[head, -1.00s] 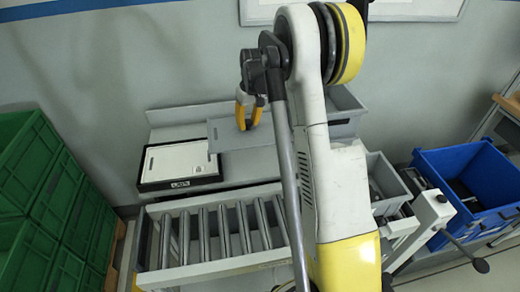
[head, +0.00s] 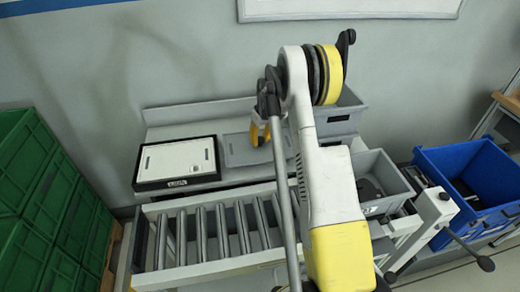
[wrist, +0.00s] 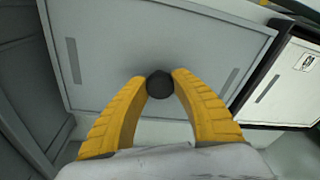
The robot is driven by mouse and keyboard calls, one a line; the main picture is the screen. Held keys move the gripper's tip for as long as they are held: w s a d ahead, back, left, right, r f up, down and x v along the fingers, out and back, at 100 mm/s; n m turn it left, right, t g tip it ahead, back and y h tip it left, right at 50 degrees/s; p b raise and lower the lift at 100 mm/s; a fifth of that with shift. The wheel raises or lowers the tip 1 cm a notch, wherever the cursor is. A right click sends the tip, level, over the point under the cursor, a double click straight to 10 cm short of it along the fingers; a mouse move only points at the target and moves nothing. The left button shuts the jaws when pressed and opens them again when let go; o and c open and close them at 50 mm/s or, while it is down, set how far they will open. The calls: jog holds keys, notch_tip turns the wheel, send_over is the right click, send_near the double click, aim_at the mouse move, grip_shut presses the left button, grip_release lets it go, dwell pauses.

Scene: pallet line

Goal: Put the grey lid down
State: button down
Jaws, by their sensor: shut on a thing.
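The grey lid (head: 238,153) is a flat rectangular panel with a slot near its edge, at the back shelf in the head view. It also fills much of the wrist view (wrist: 110,60), with a dark round knob (wrist: 160,85) at its middle. My gripper (head: 262,134) has yellow fingers shut on this knob, one fingertip on each side of it, as the wrist view (wrist: 160,84) shows. The lid looks level and low over the shelf (head: 190,128). I cannot tell whether it touches the surface. My arm hides its right part in the head view.
A black box with a white lid (head: 177,158) stands close to the left of the grey lid. A grey bin (head: 338,118) is at its right. The roller conveyor (head: 210,232) lies in front. Green crates (head: 40,190) stand left, a blue bin (head: 470,205) right.

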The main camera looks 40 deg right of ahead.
aim_at(260, 145)
notch_tip(260, 145, down, 4)
jog(key=shift+b, duration=0.5)
jog(key=shift+r, duration=0.1)
jog(key=c, duration=1.1)
grip_release()
